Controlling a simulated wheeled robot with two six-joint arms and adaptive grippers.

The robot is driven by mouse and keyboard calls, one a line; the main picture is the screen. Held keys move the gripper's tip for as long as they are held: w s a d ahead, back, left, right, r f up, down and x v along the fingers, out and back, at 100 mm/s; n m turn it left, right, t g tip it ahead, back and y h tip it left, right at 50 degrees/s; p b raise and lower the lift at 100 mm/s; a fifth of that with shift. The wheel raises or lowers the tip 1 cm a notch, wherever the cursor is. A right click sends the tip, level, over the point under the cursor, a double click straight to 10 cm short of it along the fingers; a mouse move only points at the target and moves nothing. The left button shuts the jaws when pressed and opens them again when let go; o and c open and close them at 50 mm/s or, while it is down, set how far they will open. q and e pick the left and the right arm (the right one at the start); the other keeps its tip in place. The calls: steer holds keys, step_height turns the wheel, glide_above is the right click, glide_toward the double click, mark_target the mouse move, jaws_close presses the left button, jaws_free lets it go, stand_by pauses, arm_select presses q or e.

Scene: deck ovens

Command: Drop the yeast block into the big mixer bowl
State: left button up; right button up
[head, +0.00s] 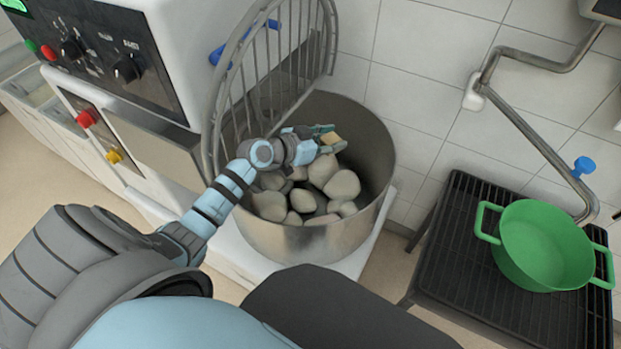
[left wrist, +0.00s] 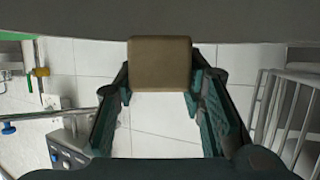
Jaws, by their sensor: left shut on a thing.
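The yeast block (head: 331,138) is a small tan block held between the fingertips of my left gripper (head: 328,141). In the left wrist view the block (left wrist: 160,64) shows as a brown square between the two green-lined fingers. The big steel mixer bowl (head: 372,150) stands below the mixer's wire guard. My left gripper with the block is over the bowl's opening. Several pale, rounded dough lumps (head: 342,185) lie in the bowl beneath it. My right gripper is not in view.
The raised wire guard (head: 270,75) stands at the bowl's left and back side. The mixer's control panel (head: 95,55) is at the upper left. A green pot (head: 545,240) stands on a black rack (head: 455,240) at the right, under a pipe with a blue handle (head: 584,166).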

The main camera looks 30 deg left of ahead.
arm_select(q)
step_height(320, 180, down, 3)
steer(key=shift+a+f+b, duration=0.1)
steer(key=shift+a+b, duration=0.05)
steer(key=shift+b, duration=0.6)
steer(key=shift+w, duration=0.1)
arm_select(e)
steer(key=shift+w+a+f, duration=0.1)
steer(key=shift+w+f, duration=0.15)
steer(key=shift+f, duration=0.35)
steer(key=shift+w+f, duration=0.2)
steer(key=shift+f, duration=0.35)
arm_select(q)
steer(key=o, duration=1.2)
steer(key=shift+o, duration=0.2)
